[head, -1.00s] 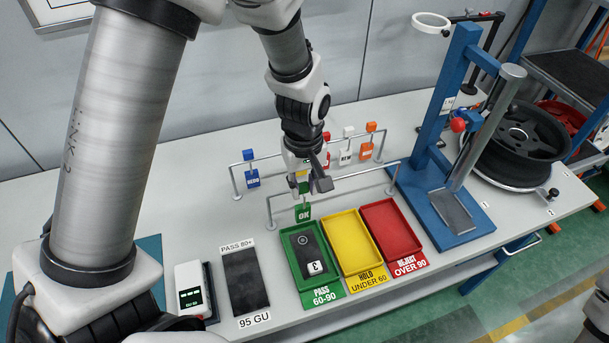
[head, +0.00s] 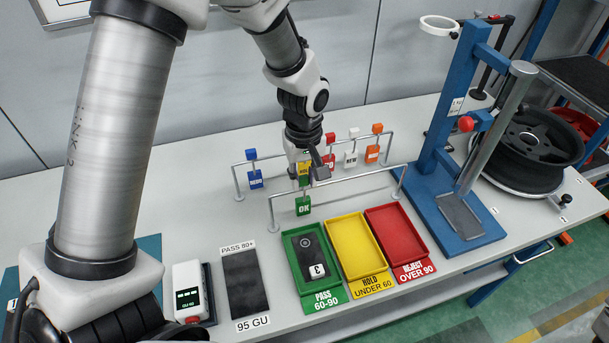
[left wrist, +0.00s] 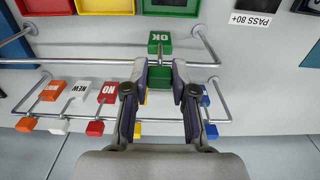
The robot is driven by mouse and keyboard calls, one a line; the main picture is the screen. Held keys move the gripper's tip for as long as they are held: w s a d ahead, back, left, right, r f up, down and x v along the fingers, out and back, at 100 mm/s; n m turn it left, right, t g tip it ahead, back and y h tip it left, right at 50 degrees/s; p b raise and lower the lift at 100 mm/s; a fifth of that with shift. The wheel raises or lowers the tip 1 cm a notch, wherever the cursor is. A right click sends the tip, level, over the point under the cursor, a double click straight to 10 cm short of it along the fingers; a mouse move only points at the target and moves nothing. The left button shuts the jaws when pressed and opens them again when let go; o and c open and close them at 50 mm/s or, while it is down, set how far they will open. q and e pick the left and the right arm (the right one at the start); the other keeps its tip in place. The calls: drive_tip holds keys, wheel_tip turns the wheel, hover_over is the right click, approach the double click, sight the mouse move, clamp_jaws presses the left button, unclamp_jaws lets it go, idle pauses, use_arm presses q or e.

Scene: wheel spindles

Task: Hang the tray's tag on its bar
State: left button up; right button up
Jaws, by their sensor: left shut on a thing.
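The green OK tag (head: 303,206) hangs upright at the front bar (head: 345,181), just behind the green PASS 60-90 tray (head: 288,258). My left gripper (left wrist: 160,74) is shut on the tag's green upper block, and the OK plate (left wrist: 160,42) shows beyond the fingertips. The tag's stem is close to the front bar (left wrist: 100,62) in the left wrist view; I cannot tell whether its hook rests on it. A dark panel marked 3 (head: 312,250) lies in the green tray. My right gripper is not in view.
Behind is a rear bar with blue (head: 255,179), yellow, red, white (head: 351,158) and orange (head: 372,153) tags. Yellow HOLD (head: 356,233) and red REJECT (head: 401,226) trays stand right of the green one. A blue stand (head: 438,170) is further right.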

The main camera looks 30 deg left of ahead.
use_arm(q)
drive_tip(key=shift+a, duration=0.1)
drive_tip(key=o, duration=1)
drive_tip(key=shift+r, duration=0.1)
